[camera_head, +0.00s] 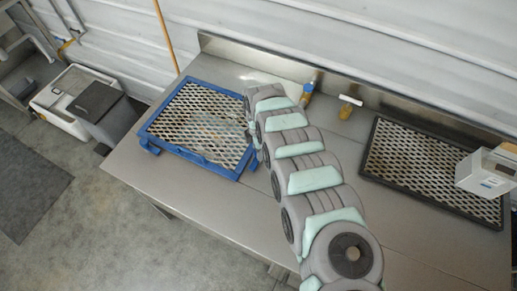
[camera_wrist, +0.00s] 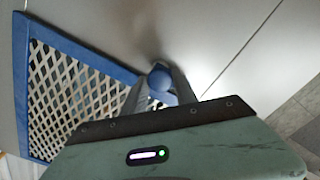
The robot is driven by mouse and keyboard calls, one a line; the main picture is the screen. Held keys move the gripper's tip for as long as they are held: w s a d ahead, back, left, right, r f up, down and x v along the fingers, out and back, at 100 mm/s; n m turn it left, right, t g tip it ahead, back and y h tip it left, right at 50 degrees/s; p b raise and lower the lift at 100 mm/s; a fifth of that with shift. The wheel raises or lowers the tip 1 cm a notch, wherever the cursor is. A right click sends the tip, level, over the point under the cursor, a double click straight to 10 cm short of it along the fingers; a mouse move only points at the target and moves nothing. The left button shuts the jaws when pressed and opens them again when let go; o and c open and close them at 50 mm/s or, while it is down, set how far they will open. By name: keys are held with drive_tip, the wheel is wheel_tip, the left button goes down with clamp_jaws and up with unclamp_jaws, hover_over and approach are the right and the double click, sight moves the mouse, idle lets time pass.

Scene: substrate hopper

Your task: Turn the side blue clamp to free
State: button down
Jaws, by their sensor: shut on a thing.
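The side blue clamp (camera_wrist: 161,77) shows in the wrist view as a rounded blue knob at the edge of a blue-framed mesh screen (camera_wrist: 24,85). My gripper (camera_wrist: 159,88) has one finger on each side of the clamp and is shut on it. The fingers hide part of the clamp, so I cannot tell how far it is turned. In the head view the blue-framed screen (camera_head: 219,168) lies on the left of the steel bench. My gripper (camera_head: 252,138) is at its right edge there, and my arm hides the clamp.
A dark-framed mesh screen (camera_head: 374,178) lies at the right of the bench, with a pale box (camera_head: 486,172) on it. A blue-ended item (camera_head: 308,89) and a small yellowish object (camera_head: 346,110) stand near the back ledge. Bare steel shows at the front left.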

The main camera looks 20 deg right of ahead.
idle(0.3)
drive_tip(key=c, duration=1)
unclamp_jaws()
drive_tip(key=shift+r, duration=0.1)
wheel_tip(320, 180, up, 11)
drive_tip(key=shift+f, duration=0.2)
